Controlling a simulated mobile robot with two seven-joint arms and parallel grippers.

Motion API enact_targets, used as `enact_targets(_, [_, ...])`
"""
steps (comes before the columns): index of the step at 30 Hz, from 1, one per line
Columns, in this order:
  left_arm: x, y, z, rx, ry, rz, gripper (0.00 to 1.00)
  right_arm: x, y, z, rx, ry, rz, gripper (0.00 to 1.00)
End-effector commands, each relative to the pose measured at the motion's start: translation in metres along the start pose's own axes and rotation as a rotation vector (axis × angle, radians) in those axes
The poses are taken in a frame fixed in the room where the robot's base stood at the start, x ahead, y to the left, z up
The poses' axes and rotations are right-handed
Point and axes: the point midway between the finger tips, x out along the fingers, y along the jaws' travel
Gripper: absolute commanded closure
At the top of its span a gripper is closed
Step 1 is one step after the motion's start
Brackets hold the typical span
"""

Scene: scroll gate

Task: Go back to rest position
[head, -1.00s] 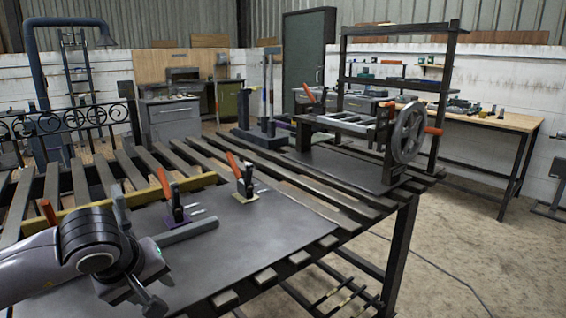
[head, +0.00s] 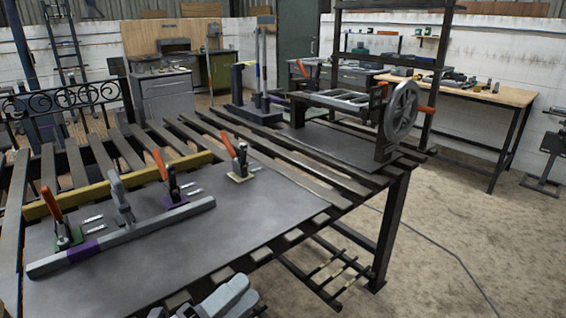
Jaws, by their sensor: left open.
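My left gripper (head: 232,298) shows at the bottom edge of the head view, partly cut off. It is open, with nothing seen between its fingers. It is apart from the grey bar (head: 150,227), which lies on the dark plate (head: 220,232) of the slatted table. The bar has a purple band (head: 83,250) towards its left end. Clamps with orange handles stand behind the bar: one on a green base (head: 68,238), one on a purple base (head: 170,194), one on a yellow base (head: 240,172). A grey upright piece (head: 121,198) stands at the bar. My right gripper is out of view.
A yellow bar (head: 115,185) lies behind the clamps. A bending machine with a handwheel (head: 401,108) stands at the table's far right. A wooden workbench (head: 480,92) is at the back right. The concrete floor (head: 460,230) right of the table is mostly clear.

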Motion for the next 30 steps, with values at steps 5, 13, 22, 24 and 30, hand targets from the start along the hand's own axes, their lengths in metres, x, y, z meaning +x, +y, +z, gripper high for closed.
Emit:
enact_targets(5, [-0.063,0.061,0.037,-0.577,-0.416,0.111,0.55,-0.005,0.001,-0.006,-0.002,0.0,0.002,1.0])
enact_targets(13, [-0.194,0.155,0.022,-1.286,-1.003,0.214,0.55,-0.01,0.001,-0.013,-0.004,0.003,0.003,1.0])
enact_targets(22, [-0.248,0.182,-0.005,-1.53,-1.231,0.229,0.55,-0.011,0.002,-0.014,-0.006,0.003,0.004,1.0])
enact_targets(24, [-0.248,0.182,-0.005,-1.531,-1.232,0.229,0.55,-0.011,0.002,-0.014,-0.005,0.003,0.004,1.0])
enact_targets(30, [-0.247,0.182,-0.005,-1.527,-1.228,0.231,0.55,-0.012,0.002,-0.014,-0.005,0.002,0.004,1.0])
